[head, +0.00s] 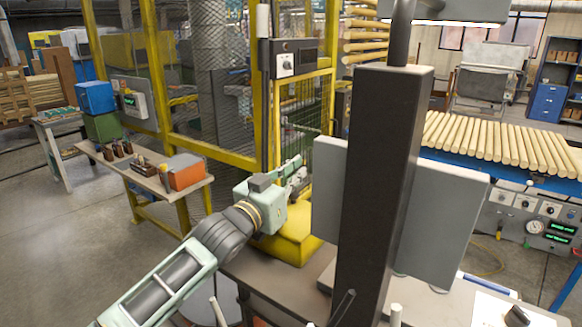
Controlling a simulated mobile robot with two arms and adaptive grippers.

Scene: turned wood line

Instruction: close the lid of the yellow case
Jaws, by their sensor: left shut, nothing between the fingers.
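The yellow case (292,240) sits on the table, just left of a large dark post. Only its left part shows; the post, a grey panel and my left gripper hide the rest, so I cannot tell how far its lid stands open. My left gripper (296,172) is over the case's upper part, with its fingers pointing up and away to the right. Its fingers are shut and hold nothing. I cannot tell whether it touches the case. My right gripper is not in view.
The dark post (383,170) and grey panel (450,215) block the middle. A yellow-framed mesh cage (215,110) stands behind the case. On the left is a bench (190,184) with an orange box (186,171). Wooden rods (500,142) lie on a conveyor at right.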

